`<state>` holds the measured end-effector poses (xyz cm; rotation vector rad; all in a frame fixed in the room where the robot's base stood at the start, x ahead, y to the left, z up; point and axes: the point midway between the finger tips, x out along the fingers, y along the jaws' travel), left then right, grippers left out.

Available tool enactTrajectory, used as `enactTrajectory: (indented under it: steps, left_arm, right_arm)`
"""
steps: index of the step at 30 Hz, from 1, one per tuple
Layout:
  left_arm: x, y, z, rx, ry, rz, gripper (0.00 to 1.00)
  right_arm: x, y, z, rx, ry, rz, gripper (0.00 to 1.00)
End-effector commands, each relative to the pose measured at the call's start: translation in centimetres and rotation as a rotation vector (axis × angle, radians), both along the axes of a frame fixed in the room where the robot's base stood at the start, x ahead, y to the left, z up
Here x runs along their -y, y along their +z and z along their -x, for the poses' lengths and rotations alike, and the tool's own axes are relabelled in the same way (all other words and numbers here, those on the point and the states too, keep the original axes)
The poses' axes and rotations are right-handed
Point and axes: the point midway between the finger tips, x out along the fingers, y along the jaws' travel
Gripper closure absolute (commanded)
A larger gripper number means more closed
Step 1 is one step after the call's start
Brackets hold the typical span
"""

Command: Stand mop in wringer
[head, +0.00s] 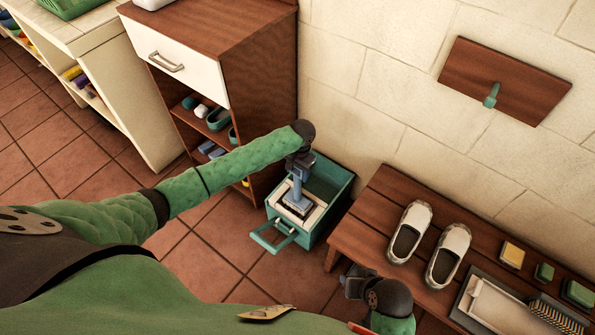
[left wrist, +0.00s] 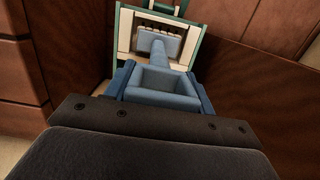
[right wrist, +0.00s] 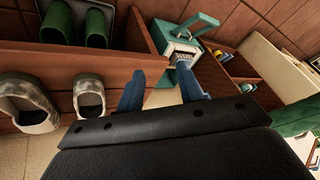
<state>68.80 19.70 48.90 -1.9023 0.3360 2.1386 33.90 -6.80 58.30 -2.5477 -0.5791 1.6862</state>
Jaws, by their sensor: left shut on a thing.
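The teal wringer bucket (head: 335,196) stands on the tiles between the cabinet and the bench, with a pale frame and a front handle. The blue mop (head: 298,192) is upright with its head in the pale frame; whether it rests on the bottom I cannot tell. My left gripper (head: 300,163) is shut on the top of the mop. In the left wrist view the mop (left wrist: 165,84) lies between the fingers, its head inside the wringer frame (left wrist: 124,36). My right gripper (head: 352,284) is open and empty near the bench; its fingers (right wrist: 162,92) show apart.
A wooden bench (head: 362,226) with white shoes (head: 448,254), a tray (head: 490,306) and small blocks is right of the wringer. A wooden cabinet (head: 262,85) stands close on the left. A wall board with a hook (head: 491,95) is above. Open tiles lie in front.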

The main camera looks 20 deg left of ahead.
Motion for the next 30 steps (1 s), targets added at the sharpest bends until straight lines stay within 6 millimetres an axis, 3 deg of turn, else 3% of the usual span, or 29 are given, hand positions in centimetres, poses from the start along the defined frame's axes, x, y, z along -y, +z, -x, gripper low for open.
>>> enactTrajectory:
  steps: [30]
  left_arm:
    - [0.0,-1.4,0.0,0.001,0.000,0.000,0.91]
  right_arm:
    - [-0.6,-6.4,-0.8,0.054,-0.022,-0.016,0.64]
